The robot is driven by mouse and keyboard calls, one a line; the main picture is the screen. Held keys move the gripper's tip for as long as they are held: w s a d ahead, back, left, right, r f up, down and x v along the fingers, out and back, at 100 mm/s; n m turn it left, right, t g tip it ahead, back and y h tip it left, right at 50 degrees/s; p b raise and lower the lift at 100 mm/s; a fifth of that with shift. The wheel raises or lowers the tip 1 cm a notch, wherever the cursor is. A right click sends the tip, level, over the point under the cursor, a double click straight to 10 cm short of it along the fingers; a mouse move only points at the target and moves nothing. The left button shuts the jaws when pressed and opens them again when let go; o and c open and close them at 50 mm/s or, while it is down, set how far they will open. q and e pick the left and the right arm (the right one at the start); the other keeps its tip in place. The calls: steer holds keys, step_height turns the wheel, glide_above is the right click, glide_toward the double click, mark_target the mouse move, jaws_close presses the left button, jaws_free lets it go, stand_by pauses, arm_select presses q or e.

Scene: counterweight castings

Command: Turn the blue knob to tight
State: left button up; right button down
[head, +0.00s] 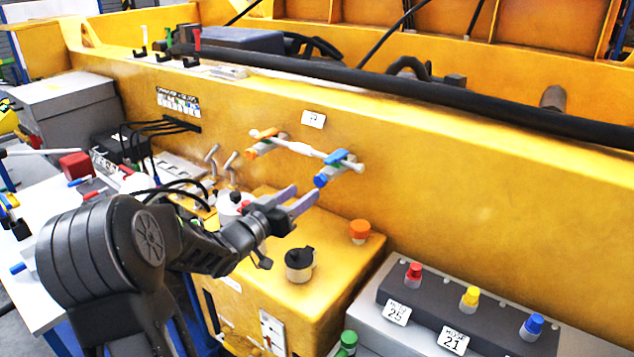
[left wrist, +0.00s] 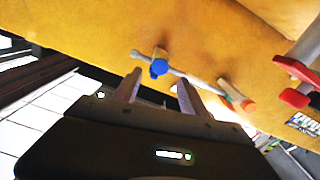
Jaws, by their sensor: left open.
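A small blue knob (head: 320,181) sits at the lower end of a blue-and-grey clamp on the yellow wall. The clamp holds a white rod (head: 312,151). An orange-ended clamp (head: 262,147) holds the rod's other side. My left gripper (head: 307,192) is open and empty, its fingertips close below the blue knob in the head view. In the left wrist view, the blue knob (left wrist: 159,68) appears just beyond and between the fingertips (left wrist: 160,79). I cannot tell whether they touch it. Another blue knob (head: 535,323) stands on a dark panel. My right gripper is not in view.
A yellow box (head: 350,275) stands under my left gripper, with a black-topped jar (head: 299,264) and an orange knob (head: 360,230) on top. Metal levers (head: 229,161) rise left of the gripper. The dark panel (head: 425,301) at right carries red and yellow knobs.

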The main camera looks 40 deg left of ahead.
mark_target(318, 181)
arm_select(q)
steer(key=w+p, duration=0.2)
steer(key=w, duration=0.5)
steer(key=shift+a, duration=0.1)
steer(key=shift+c, duration=0.2)
jaws_close()
